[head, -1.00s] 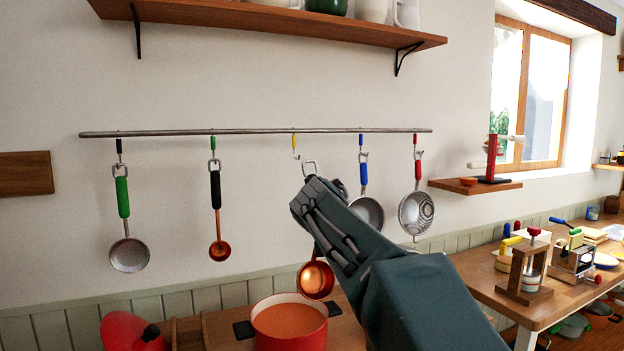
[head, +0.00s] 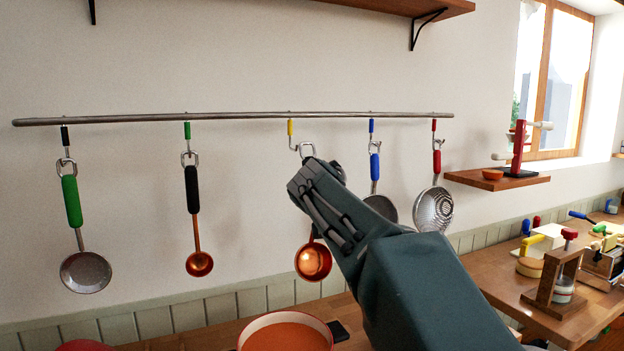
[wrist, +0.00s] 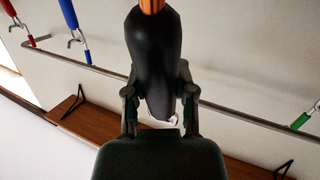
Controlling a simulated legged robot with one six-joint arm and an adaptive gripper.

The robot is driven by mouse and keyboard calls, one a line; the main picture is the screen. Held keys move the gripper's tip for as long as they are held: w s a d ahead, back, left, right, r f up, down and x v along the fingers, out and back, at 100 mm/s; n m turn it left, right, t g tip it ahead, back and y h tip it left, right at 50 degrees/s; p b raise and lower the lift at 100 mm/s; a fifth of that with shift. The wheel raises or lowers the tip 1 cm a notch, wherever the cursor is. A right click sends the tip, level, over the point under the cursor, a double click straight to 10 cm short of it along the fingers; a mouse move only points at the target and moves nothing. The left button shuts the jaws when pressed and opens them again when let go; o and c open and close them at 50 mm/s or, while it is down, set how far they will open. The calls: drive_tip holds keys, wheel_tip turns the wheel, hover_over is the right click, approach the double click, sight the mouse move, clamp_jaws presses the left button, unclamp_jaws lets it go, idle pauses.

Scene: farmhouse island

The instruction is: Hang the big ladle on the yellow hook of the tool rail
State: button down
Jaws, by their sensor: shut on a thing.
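The big ladle has a copper bowl (head: 313,263), a black handle and a metal hanging ring. My gripper (head: 318,182) is shut on the black handle, which fills the jaws in the wrist view (wrist: 155,60). The ladle hangs bowl down, its ring just above my gripper. The yellow hook (head: 291,129) hangs from the tool rail (head: 230,117). The ring is close to the right of the hook's lower end; I cannot tell whether they touch. My gripper hides most of the handle in the head view.
A blue-handled utensil (head: 375,170) and a red-handled strainer (head: 434,205) hang right, the blue one partly behind my arm. A red pot (head: 250,330) stands below. A wall shelf (head: 400,6) is above.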

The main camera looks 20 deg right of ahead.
drive_tip(key=shift+d, duration=0.3)
drive_tip(key=w+f+t, duration=0.1)
drive_tip(key=w, duration=1.1)
drive_tip(key=shift+f+m+t, duration=0.3)
idle(0.7)
drive_tip(key=shift+f, duration=0.15)
idle(0.4)
drive_tip(key=c, duration=0.8)
unclamp_jaws()
drive_tip(key=shift+c, duration=0.2)
